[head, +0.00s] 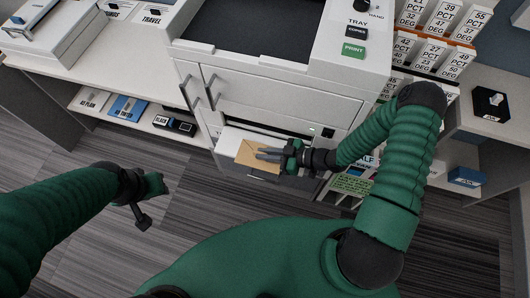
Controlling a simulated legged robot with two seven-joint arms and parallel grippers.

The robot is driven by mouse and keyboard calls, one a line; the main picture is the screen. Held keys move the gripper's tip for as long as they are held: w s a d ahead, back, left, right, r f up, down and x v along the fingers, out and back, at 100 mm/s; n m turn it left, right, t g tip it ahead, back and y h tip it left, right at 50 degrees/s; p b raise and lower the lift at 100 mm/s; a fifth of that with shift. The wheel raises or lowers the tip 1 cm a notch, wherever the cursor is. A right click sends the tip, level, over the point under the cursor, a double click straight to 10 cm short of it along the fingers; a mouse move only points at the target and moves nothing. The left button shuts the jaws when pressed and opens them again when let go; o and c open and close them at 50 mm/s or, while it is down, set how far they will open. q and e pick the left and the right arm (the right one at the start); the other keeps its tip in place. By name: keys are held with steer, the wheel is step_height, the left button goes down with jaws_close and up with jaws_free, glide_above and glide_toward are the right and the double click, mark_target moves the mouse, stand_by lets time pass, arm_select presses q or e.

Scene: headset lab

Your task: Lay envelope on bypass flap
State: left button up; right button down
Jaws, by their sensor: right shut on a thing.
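A tan envelope (259,168) is in my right gripper (268,154), whose dark fingers are shut on its right part. The envelope is above the white bypass flap (231,137), which sticks out from the front of the printer below its doors. The envelope covers part of the flap. I cannot tell whether the envelope touches the flap. My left gripper (141,215) hangs over the floor at the left, away from the flap. Its fingers are too small and dark to tell if they are open, and I see nothing in it.
A low shelf (140,125) with paper packs is at the left. Card racks and a side counter (485,119) stand at the right. The floor in front is clear.

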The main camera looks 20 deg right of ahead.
steer(key=shift+a+f, duration=0.15)
steer(key=shift+f, duration=0.1)
steer(key=c, duration=1.5)
jaws_free()
steer(key=shift+a+r, duration=0.1)
steer(key=shift+a, duration=0.15)
steer(key=shift+d, duration=0.15)
steer(key=v, duration=1.2)
steer(key=shift+r+p, duration=0.3)
steer(key=shift+p, duration=0.1)
